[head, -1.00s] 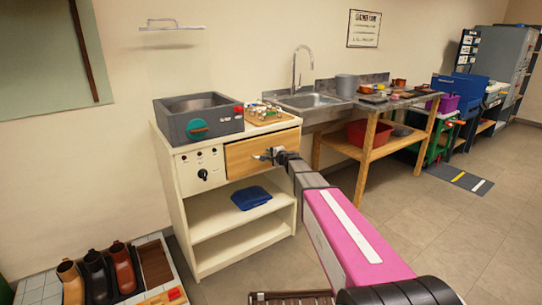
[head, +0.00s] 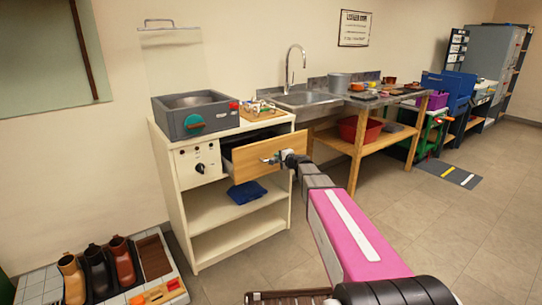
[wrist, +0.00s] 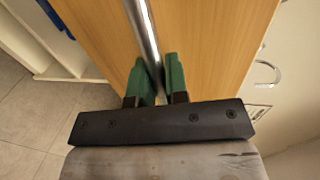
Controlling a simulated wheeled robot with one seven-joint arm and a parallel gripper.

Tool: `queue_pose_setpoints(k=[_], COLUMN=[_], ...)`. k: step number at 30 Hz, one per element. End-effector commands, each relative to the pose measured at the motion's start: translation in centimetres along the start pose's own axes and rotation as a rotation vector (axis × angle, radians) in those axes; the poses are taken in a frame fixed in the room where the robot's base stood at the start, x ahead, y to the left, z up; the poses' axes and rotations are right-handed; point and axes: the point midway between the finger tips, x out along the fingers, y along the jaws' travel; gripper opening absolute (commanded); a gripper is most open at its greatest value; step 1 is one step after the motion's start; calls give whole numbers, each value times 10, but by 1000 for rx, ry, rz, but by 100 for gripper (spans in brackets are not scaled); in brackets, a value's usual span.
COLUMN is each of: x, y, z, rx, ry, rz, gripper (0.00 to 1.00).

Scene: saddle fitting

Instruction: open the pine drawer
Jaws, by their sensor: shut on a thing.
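The pine drawer (head: 255,163) is in the white cabinet (head: 185,200) in the head view. Its front stands out from the cabinet, and a dark gap shows behind its top edge. My gripper (head: 272,159) is at the drawer front. In the wrist view, the green fingers of my gripper (wrist: 156,82) are shut on the metal bar handle (wrist: 143,30), one finger on each side. The pine front (wrist: 205,40) fills the space behind them. The drawer's inside is mostly hidden.
A grey basin unit (head: 195,116) sits on the cabinet top. A folded blue cloth (head: 246,192) lies on the shelf below the drawer. A sink bench (head: 360,150) stands to the right. Boots (head: 97,272) stand on a tray at lower left.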

Motion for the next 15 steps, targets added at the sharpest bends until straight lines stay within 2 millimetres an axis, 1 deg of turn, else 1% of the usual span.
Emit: queue_pose_setpoints(k=[1,3,9,15], x=[-20,-39,-93,-138], y=[4,8,18,28], z=[2,2,2,2], rx=[0,1,1,0], ry=[3,2,3,3], rz=[2,2,1,1], gripper=[0,0,0,0])
